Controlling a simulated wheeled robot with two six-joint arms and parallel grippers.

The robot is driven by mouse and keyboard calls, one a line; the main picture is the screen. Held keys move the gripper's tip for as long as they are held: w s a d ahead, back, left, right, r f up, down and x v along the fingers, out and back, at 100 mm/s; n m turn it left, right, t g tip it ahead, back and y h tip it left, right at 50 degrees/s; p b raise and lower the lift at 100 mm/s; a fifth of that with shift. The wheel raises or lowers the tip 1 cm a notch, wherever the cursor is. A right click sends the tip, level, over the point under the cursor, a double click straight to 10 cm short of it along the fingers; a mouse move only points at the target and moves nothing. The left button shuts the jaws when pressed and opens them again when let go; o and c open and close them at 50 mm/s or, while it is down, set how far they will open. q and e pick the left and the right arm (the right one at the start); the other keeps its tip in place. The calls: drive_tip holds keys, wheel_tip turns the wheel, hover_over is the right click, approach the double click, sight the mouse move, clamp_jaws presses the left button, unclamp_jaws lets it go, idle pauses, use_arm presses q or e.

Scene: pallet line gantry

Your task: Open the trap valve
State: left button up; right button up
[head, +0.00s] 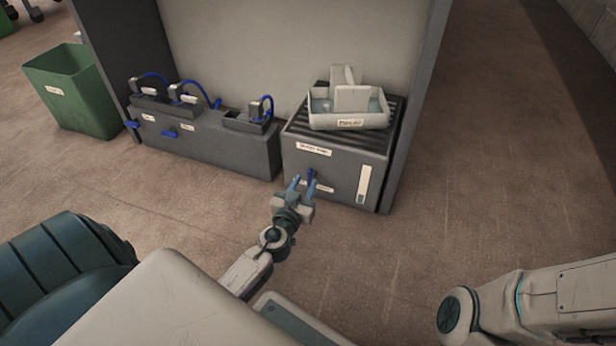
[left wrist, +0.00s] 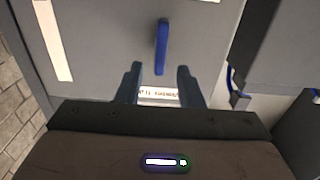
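The trap valve looks to be the blue lever (head: 311,176) on the front of a grey cabinet (head: 340,165). The lever hangs upright in the head view. It also shows in the left wrist view (left wrist: 162,46) as a narrow blue bar just past my fingertips. My left gripper (head: 302,184) is open and empty in front of the cabinet. In the left wrist view the left gripper (left wrist: 160,68) has its fingers apart, with the lever lined up between them; contact is not visible. My right arm shows at the lower right, but its gripper is out of view.
A pale tray (head: 350,121) stands on the ribbed cabinet top. A grey bench (head: 210,142) with blue-handled fittings and blue hoses stands to the left. A green bin (head: 72,90) is at the far left. A grey post (head: 412,120) borders the cabinet's right. The floor at right is clear.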

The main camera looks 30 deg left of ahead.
sight(309, 177)
use_arm(q)
drive_tip(key=shift+x, duration=1.6)
drive_tip(key=shift+c, duration=0.2)
clamp_jaws()
